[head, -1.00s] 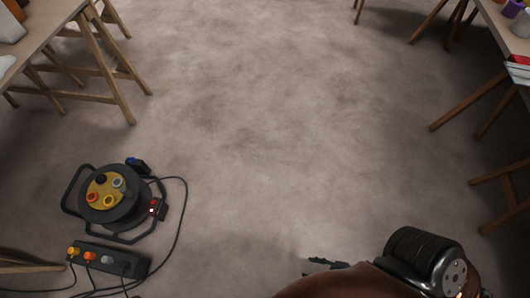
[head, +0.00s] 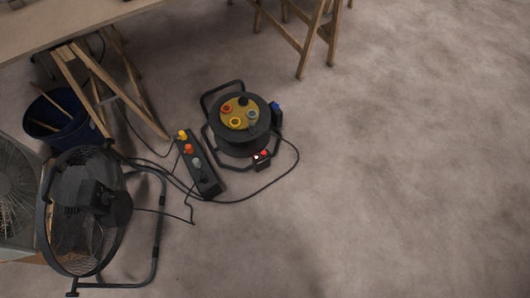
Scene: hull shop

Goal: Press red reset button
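A black cable reel (head: 247,142) with a yellow face and several round sockets stands on the floor, left of the picture's middle. A small red button (head: 264,153) shows on a dark block at the reel's lower front, beside a small bright spot. I take it to be the reset button; it is too small to show any marking. A blue plug (head: 276,108) is at the reel's right side. Neither of my grippers is in the head view now.
A black power strip (head: 198,165) with orange and yellow plugs lies left of the reel. Cables loop around both. A floor fan (head: 90,205), a blue bucket (head: 55,118) and a trestle table (head: 75,22) are at left. The floor (head: 400,190) at right is clear.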

